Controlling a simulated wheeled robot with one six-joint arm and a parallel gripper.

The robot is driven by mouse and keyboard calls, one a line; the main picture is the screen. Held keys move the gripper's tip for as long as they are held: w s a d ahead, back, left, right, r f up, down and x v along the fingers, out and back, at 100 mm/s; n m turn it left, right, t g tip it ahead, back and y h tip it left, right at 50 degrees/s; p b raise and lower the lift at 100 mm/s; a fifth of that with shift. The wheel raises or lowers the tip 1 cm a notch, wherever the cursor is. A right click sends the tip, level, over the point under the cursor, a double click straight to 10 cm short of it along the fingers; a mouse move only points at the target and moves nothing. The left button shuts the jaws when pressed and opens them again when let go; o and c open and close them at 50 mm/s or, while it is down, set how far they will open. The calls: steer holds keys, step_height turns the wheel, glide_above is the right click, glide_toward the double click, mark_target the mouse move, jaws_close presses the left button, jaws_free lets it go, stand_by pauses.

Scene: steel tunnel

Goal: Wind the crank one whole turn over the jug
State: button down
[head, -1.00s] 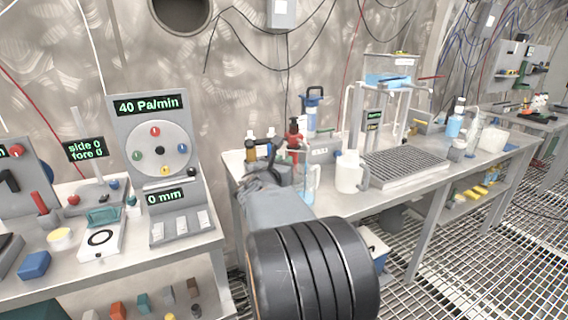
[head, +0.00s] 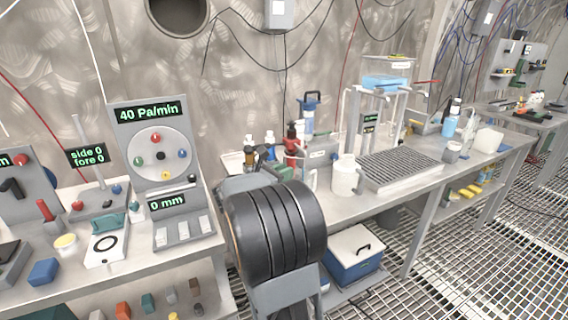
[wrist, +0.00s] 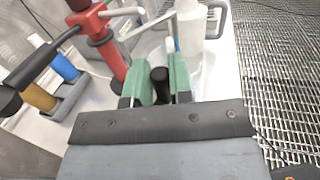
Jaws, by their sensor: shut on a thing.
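In the wrist view, the green fingers of my gripper (wrist: 162,88) are shut on a black upright knob (wrist: 160,78), which I take for the crank's grip. Beside it stands a red post (wrist: 112,58) with a red arm and black bar on its left; a pale bar runs right from the post. The red post also shows in the head view (head: 291,143). A white jug with a handle (wrist: 191,35) stands beyond the fingers; it also shows in the head view (head: 345,179). The fingers hide what is directly below. In the head view my arm mostly hides my gripper (head: 284,173).
Blue and amber bottles (wrist: 62,66) stand in a grey holder left of the post. A grated tray (head: 402,168) lies right of the jug. A blue and white cooler (head: 354,254) is under the bench. The left table holds a dial panel (head: 158,150).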

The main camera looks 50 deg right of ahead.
steer(key=m+g+y+p, duration=0.1)
steer(key=m+g+p, duration=0.1)
steer(key=a+m+g+y+p, duration=0.1)
steer(key=g+p, duration=0.1)
steer(key=g, duration=0.1)
steer(key=m+g+y+p, duration=0.1)
steer(key=m+g+p, duration=0.1)
steer(key=g, duration=0.1)
steer(key=shift+s+a+r+m, duration=0.25)
steer(key=shift+s+r+m, duration=0.05)
steer(key=shift+s, duration=0.1)
steer(key=m+g+y+p, duration=0.1)
steer(key=g+p, duration=0.1)
steer(key=a+m+g+y+p, duration=0.1)
steer(key=m+y+p, duration=0.1)
steer(key=p, duration=0.1)
steer(key=shift+s+f+g, duration=0.1)
steer(key=shift+s+g, duration=0.1)
steer(key=shift+g, duration=0.2)
steer(key=shift+a+f+m+g+y+p, duration=0.15)
steer(key=shift+m+g+y+p, duration=0.35)
steer(key=shift+m+y+p, duration=0.35)
steer(key=shift+y, duration=0.25)
steer(key=c, duration=1)
jaws_free()
